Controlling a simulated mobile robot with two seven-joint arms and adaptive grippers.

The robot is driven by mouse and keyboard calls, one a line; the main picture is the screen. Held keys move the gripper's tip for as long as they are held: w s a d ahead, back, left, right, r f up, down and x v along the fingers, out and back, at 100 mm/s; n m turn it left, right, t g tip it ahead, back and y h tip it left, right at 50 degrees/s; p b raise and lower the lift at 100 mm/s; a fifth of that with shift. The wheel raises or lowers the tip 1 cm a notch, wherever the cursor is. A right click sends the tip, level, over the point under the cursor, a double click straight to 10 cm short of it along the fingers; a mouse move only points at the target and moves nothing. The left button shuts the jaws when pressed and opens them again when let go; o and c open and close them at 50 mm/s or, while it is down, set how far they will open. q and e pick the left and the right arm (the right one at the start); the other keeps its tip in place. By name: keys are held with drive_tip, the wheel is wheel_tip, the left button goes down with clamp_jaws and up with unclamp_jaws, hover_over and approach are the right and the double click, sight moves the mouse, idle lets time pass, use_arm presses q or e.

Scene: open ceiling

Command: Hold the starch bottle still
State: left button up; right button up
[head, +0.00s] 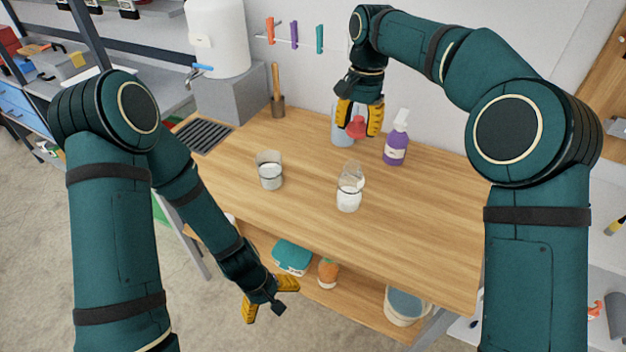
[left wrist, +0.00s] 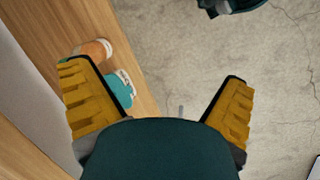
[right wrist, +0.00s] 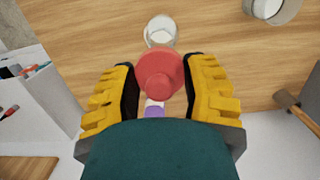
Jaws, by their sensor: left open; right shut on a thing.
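A clear bottle with white contents (head: 349,193), which I take for the starch bottle, stands upright on the wooden table; it also shows in the right wrist view (right wrist: 161,30). No gripper touches it. My right gripper (head: 359,122) is shut on a red funnel-shaped thing (right wrist: 160,75) above the back of the table, behind the bottle. My left gripper (head: 270,298) is open and empty, low in front of the table and well below its top.
A glass with white contents (head: 270,173) stands left of the bottle. The lower shelf holds a teal item (head: 292,256), an orange item (head: 328,272) and a bucket (head: 404,306). The front tabletop is clear.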

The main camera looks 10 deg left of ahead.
use_arm(q)
drive_tip(key=w+r+n+t+h, duration=0.1)
drive_tip(key=w+r+n+h, duration=0.1)
drive_tip(key=w+r+n, duration=0.2)
drive_tip(key=w+d+r+n+t+h, duration=0.1)
drive_tip(key=w+r+n+t+h, duration=0.1)
drive_tip(key=w+r+n, duration=0.2)
drive_tip(key=w+d+r+n+t+h, duration=0.1)
drive_tip(key=w+r+n+t+h, duration=0.1)
drive_tip(key=w+r+n, duration=0.2)
drive_tip(key=shift+w+d+r+n, duration=0.1)
drive_tip(key=shift+w+n, duration=0.3)
drive_tip(key=shift+w, duration=0.35)
drive_tip(key=shift+w+d+r+n, duration=0.1)
drive_tip(key=shift+w+n, duration=0.3)
drive_tip(key=shift+w, duration=0.3)
drive_tip(key=w+d+r+n+t+h, duration=0.2)
drive_tip(key=w+d+r, duration=0.1)
drive_tip(key=w+r, duration=0.35)
drive_tip(key=shift+h, duration=0.3)
drive_tip(key=x, duration=1.1)
drive_tip(key=shift+s+d+r, duration=0.1)
drive_tip(key=shift+d+r, duration=0.15)
drive_tip(key=shift+d, duration=0.25)
drive_tip(key=shift+c, duration=0.3)
drive_tip(key=c, duration=1.2)
use_arm(e)
hover_over(353, 164)
drive_tip(key=shift+f, duration=2.3)
